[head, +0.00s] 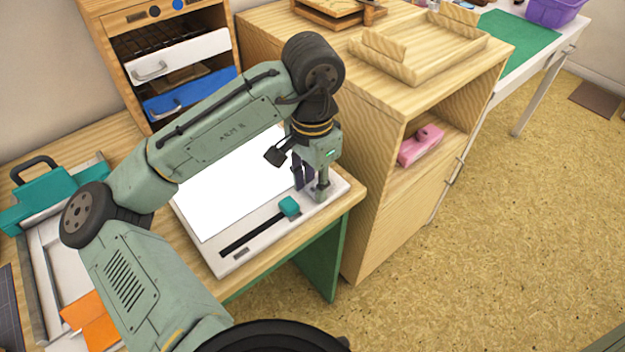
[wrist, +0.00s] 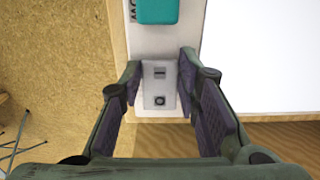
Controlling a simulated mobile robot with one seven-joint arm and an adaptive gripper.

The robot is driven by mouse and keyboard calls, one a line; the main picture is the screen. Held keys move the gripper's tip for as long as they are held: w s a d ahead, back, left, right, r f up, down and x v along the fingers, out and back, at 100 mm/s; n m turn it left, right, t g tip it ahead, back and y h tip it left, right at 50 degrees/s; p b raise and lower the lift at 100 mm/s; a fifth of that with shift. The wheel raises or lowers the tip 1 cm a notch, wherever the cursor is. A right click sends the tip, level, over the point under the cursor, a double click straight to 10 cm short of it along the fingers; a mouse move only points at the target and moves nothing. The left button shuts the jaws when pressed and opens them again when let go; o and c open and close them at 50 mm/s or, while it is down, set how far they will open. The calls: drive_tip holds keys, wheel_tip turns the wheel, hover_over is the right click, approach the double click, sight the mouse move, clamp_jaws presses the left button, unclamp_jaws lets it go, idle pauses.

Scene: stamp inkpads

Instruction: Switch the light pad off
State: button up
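The light pad (head: 225,195) lies on the wooden desk, with a bright white panel and a pale frame. The panel also shows in the wrist view (wrist: 270,55). A teal slider knob (head: 289,206) sits at the right end of a dark slot along the pad's front strip; the knob's edge shows in the wrist view (wrist: 157,10). A small grey plate (wrist: 160,88) with a dark slot and a round dark mark is on the same strip. My gripper (head: 311,192) is over the strip's right end, open, with its fingers (wrist: 160,72) either side of the plate and nothing between them.
A wooden cabinet (head: 375,225) with a pink object (head: 420,148) on its shelf stands right of the desk. A drawer unit (head: 165,60) stands behind the pad. A teal device (head: 50,190) and orange sheet (head: 92,320) are at the left. Open floor lies in front.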

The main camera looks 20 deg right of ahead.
drive_tip(key=c, duration=0.6)
drive_tip(key=r+y+p, duration=0.1)
drive_tip(key=p, duration=0.2)
drive_tip(key=shift+d, duration=0.15)
drive_tip(key=y+p, duration=0.1)
drive_tip(key=p, duration=0.2)
drive_tip(key=g+y+p, duration=0.1)
drive_tip(key=p, duration=0.2)
drive_tip(key=shift+w+d+r, duration=0.1)
drive_tip(key=shift+w+d, duration=0.05)
drive_tip(key=shift+d, duration=0.2)
drive_tip(key=shift+d+f+g+y+p, duration=0.1)
drive_tip(key=shift+f+g+y+p, duration=0.25)
drive_tip(key=shift+y+p, duration=0.35)
drive_tip(key=o, duration=1.2)
drive_tip(key=shift+c, duration=0.2)
